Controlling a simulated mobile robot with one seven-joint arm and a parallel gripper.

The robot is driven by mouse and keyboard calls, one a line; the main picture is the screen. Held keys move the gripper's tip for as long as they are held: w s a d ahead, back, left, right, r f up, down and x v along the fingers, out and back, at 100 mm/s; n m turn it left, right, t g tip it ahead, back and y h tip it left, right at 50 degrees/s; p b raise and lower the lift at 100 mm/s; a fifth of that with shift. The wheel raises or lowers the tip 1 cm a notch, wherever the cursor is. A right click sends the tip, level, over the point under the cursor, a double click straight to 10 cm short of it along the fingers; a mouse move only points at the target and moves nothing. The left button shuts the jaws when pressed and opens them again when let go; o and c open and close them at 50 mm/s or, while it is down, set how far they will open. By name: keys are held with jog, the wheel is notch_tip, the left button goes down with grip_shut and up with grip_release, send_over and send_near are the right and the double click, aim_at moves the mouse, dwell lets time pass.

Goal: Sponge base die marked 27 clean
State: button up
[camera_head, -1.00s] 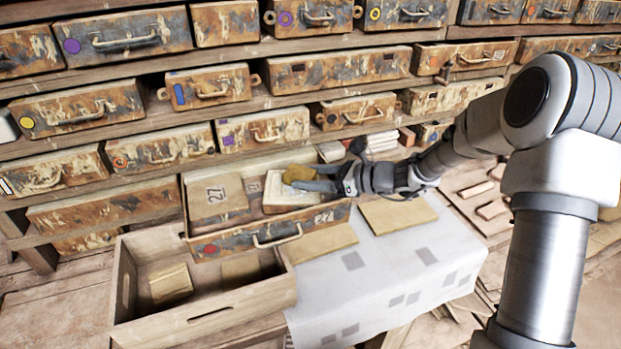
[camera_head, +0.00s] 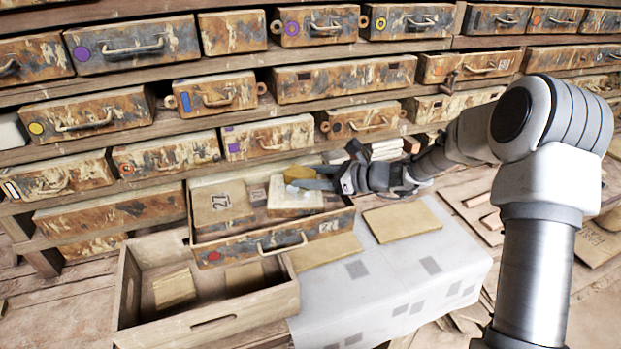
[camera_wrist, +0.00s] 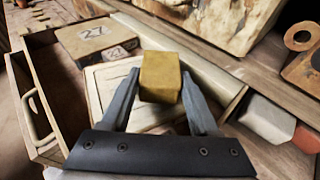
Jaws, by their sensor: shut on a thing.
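My gripper (camera_wrist: 161,76) is shut on a yellow-brown sponge block (camera_wrist: 160,80), which also shows in the head view (camera_head: 299,172). The sponge is over the back part of a pale block (camera_head: 297,202), likely the base die, in the open drawer (camera_head: 285,241). I cannot tell whether sponge and block touch. The pale block shows partly behind my fingers in the wrist view (camera_wrist: 108,88). A tan block marked 27 (camera_head: 222,203) lies to its left in the same drawer. The drawer front also has a 27 label and a red dot.
A wooden crate (camera_head: 215,325) with tan pieces stands below the drawer. A white cloth (camera_head: 400,290) with grey squares lies to the right, with a tan board (camera_head: 402,221) on it. Shelves of closed drawers (camera_head: 345,77) rise behind.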

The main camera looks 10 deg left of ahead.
aim_at(313, 193)
jog(key=shift+s, duration=0.1)
jog(key=shift+s+d+f+b, duration=0.2)
jog(key=shift+s+d, duration=0.1)
jog(key=shift+s, duration=0.35)
jog(key=shift+s+d+f+b, duration=0.15)
jog(key=shift+s+d, duration=0.15)
jog(key=shift+s, duration=0.35)
jog(key=shift+w+a+r, duration=0.1)
jog(key=shift+w+a, duration=0.2)
jog(key=shift+w, duration=0.35)
jog(key=shift+w+a+r, duration=0.1)
jog(key=shift+w+a, duration=0.15)
jog(key=shift+w, duration=0.4)
jog(key=shift+s+d+r, duration=0.1)
jog(key=shift+s+d, duration=0.2)
jog(key=shift+s, duration=0.3)
jog(key=shift+s+d+r, duration=0.1)
jog(key=shift+s+d, duration=0.15)
jog(key=shift+s, duration=0.35)
